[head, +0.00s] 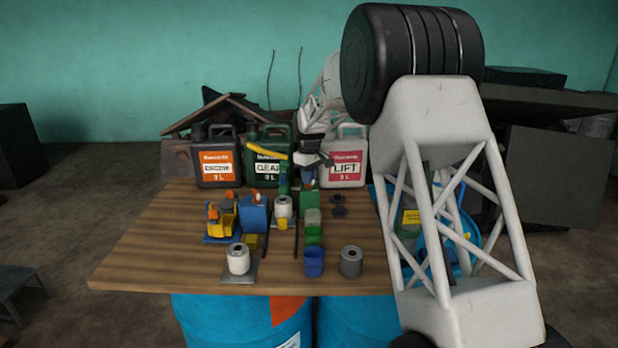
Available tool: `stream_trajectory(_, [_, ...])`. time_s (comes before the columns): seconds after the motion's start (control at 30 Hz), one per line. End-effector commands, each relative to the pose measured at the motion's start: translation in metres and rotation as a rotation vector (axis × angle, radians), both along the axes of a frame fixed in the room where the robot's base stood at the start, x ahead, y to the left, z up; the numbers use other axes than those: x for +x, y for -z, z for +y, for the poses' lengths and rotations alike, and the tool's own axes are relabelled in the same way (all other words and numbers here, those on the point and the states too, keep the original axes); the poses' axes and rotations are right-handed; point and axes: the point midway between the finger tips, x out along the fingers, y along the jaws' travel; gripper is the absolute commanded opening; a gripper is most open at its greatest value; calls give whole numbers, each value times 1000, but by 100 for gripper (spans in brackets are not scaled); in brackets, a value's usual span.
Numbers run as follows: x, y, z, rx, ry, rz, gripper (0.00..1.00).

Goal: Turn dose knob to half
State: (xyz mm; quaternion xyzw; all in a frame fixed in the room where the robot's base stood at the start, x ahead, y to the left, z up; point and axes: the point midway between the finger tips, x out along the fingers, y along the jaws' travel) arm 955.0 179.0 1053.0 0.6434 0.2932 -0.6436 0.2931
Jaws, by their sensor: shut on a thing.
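My arm reaches over the table from the right. My gripper (308,172) points down at the middle of the table, just in front of the jugs. It is shut at the top of a small green unit (309,200), where the dose knob appears to be. The fingers mostly hide the knob, and its angle is too small to read. A clear cup (313,216) and a green one (313,234) stand in line in front of the unit.
An orange-label jug (217,168), a green GEAR jug (256,158) and a pink-label LIFT jug (344,168) stand behind. Blue-yellow devices (222,222), white rolls (238,260), a blue cup (314,263) and a grey cylinder (351,262) crowd the wooden table (150,260). Its left side is clear.

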Motion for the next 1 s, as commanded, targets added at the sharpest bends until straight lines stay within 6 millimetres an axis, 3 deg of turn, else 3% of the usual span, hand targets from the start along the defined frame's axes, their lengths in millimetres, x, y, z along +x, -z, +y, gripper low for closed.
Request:
stream_trajectory(0.47, [0, 0, 0, 1, 85, -1, 0])
stream_trajectory(0.5, [0, 0, 0, 1, 85, -1, 14])
stream_trajectory(0.67, [0, 0, 0, 0, 85, 0, 38])
stream_trajectory(1.0, [0, -2, 0, 1, 85, -1, 38])
